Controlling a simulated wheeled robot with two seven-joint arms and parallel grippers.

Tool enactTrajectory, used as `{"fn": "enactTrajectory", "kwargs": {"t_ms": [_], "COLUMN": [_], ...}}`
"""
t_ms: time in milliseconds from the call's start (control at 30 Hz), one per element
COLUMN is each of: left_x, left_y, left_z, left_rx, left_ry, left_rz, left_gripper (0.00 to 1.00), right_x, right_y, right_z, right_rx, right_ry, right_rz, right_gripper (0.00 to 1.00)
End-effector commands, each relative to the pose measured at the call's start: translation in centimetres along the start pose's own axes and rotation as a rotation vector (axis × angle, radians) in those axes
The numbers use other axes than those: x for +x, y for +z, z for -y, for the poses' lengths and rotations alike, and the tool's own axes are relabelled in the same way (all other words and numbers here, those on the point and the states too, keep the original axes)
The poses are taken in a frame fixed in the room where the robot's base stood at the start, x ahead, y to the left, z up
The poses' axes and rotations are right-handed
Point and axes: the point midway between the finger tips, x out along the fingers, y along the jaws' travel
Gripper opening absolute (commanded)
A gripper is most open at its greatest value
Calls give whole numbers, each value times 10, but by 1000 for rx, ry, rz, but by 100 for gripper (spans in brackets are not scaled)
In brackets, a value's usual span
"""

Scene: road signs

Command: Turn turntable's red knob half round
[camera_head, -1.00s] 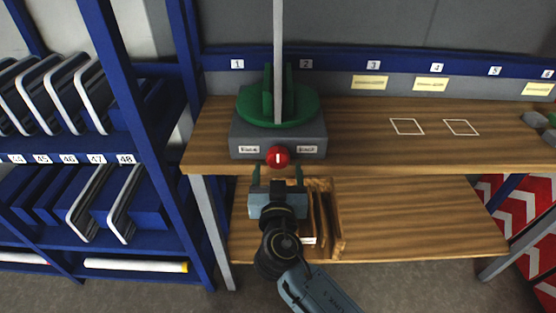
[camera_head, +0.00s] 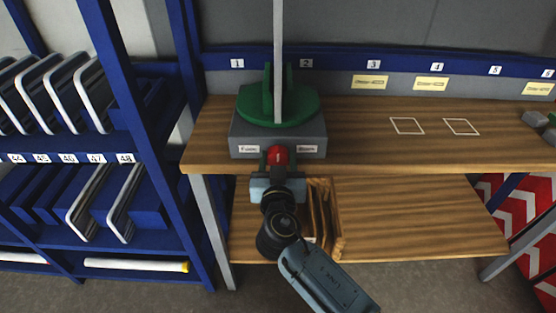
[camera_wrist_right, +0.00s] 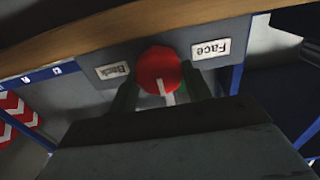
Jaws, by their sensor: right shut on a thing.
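The turntable has a grey base (camera_head: 260,133) with a green round plate (camera_head: 300,107) on top. A thin upright panel (camera_head: 278,50), seen edge-on, stands in the plate's green holder. The red knob (camera_head: 278,151) is on the front of the base, between two labels. In the right wrist view the knob (camera_wrist_right: 157,66) shows a white mark pointing down the picture; the labels read "Back" (camera_wrist_right: 113,70) on the left and "Face" (camera_wrist_right: 210,50) on the right. My right gripper (camera_head: 277,161) is shut on the knob, one green finger on each side. My left gripper is not in view.
The turntable stands at the left of a wooden bench (camera_head: 360,140); the bench top to its right is mostly clear, with two white outlined squares. A wooden rack (camera_head: 338,230) is on the lower shelf. A blue shelf unit (camera_head: 150,120) with panels stands at the left.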

Motion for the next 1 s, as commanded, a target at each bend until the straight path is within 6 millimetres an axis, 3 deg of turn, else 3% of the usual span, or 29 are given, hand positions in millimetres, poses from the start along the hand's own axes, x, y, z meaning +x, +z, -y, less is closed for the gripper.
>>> {"fn": "enactTrajectory", "kwargs": {"t_ms": [267, 367, 633, 1000], "left_x": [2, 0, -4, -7], "left_y": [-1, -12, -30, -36], "left_z": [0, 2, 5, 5], "left_rx": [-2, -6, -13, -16], "left_ry": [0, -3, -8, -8], "left_rz": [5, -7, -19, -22], "left_gripper": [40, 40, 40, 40], "right_x": [0, 0, 0, 0], "right_y": [1, 1, 1, 1], "right_z": [0, 1, 2, 3], "right_rx": [-48, -98, -298, -533], "right_ry": [0, 0, 0, 1], "right_rz": [0, 0, 0, 0], "right_gripper": [26, 26, 26, 26]}}
